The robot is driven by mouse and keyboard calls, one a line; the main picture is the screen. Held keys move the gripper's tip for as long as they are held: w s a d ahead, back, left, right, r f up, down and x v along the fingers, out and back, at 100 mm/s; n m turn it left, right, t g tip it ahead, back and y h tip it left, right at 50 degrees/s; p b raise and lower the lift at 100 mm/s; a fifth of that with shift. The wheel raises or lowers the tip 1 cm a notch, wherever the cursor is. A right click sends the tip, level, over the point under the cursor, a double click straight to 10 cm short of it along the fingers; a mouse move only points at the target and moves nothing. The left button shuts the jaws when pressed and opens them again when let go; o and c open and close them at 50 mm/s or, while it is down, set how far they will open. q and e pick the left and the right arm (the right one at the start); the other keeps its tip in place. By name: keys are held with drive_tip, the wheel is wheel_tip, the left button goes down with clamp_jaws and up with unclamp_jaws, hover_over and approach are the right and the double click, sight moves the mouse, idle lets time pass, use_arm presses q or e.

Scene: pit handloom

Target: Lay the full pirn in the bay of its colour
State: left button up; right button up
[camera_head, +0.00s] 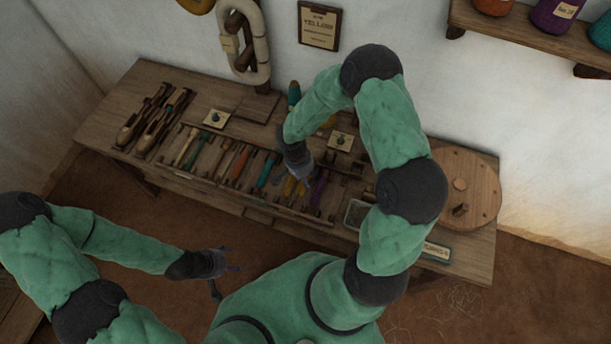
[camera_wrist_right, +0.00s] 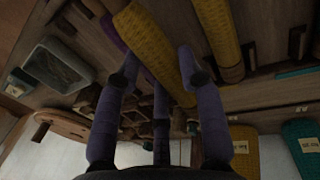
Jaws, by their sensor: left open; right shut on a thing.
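My right gripper (camera_head: 299,172) is over the rack at mid-table. In the right wrist view (camera_wrist_right: 160,85) its fingers are shut on a thick yellow pirn (camera_wrist_right: 152,42), which is tilted. A second yellow pirn (camera_wrist_right: 221,40) lies just beside it. A purple pirn (camera_wrist_right: 112,36) shows on the other side, partly hidden. The rack (camera_head: 226,163) has wooden-walled bays with cream, green, orange and teal pirns; the teal pirn (camera_head: 266,169) is left of my right gripper. My left gripper (camera_head: 226,268) is open and empty, in front of the table.
A wall sign (camera_head: 320,27) reads YELLOW. A small tray (camera_head: 357,213) and a round wooden disc (camera_head: 466,188) are at the table's right. Wooden shuttles (camera_head: 155,118) lie at the left. My right arm hides part of the table.

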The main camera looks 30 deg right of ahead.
drive_tip(key=shift+f+b, duration=1.95)
drive_tip(key=shift+b, duration=0.15)
drive_tip(key=o, duration=1.6)
drive_tip(key=shift+c, duration=0.2)
drive_tip(key=shift+r, duration=0.1)
drive_tip(key=shift+r+p, duration=2.35)
drive_tip(key=shift+r, duration=1.65)
drive_tip(key=shift+f, duration=0.1)
